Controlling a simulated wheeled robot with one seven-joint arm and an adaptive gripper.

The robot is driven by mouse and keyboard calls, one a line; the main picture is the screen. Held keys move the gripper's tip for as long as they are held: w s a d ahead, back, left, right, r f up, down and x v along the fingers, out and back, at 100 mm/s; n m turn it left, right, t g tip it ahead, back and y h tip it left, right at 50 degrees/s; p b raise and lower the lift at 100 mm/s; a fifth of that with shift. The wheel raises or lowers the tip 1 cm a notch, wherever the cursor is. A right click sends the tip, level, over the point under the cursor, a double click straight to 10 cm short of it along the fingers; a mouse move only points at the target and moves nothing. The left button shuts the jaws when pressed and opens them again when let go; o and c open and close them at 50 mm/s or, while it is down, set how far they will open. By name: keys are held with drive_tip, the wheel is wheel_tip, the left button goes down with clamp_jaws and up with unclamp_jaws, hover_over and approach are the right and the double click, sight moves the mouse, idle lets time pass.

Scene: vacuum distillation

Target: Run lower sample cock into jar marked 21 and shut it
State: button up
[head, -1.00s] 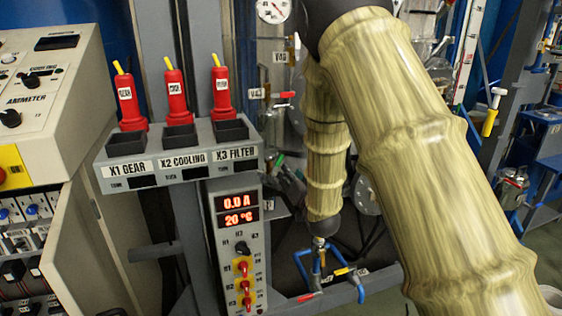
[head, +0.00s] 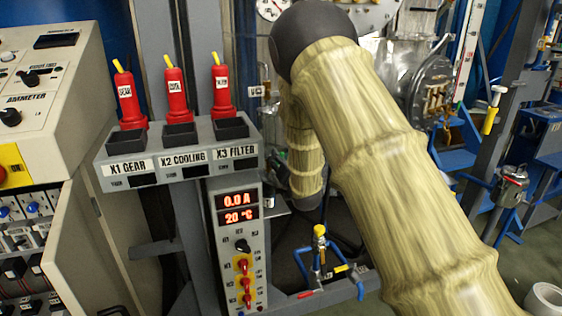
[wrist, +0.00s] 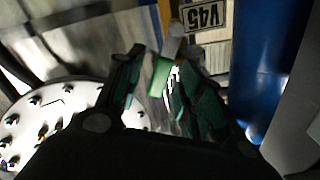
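My gripper (wrist: 155,95) shows in the wrist view, its two dark fingers with green pads standing apart. A lighter green piece (wrist: 159,77), perhaps a cock lever, is at the gap between the fingertips; I cannot tell whether they touch it. A pale rounded fitting (wrist: 174,42) is just beyond it. A tag reading V45 (wrist: 203,16) appears upside down behind. In the head view my arm hides the gripper and the spot where it works. I cannot make out a jar marked 21 in either view, nor which cock is the lower sample cock.
In the wrist view a bolted round flange (wrist: 45,120) is left and a blue column (wrist: 258,60) right. In the head view a control box (head: 240,240) and red-plug shelf (head: 180,160) stand left of my arm. Blue pipework with a yellow-topped valve (head: 319,232) stands low.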

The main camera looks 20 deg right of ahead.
clamp_jaws()
drive_tip(key=shift+d+m, duration=0.15)
drive_tip(key=shift+m, duration=0.15)
drive_tip(key=shift+d+f+m+b, duration=0.4)
drive_tip(key=shift+f+m+b, duration=0.3)
drive_tip(key=shift+m, duration=1.25)
drive_tip(key=shift+d+f+m+b, duration=0.5)
drive_tip(key=shift+f+m, duration=0.35)
drive_tip(key=shift+m, duration=1.05)
drive_tip(key=shift+d+f+m+b, duration=0.35)
drive_tip(key=shift+f+m+b, duration=0.4)
drive_tip(key=shift+m, duration=1.2)
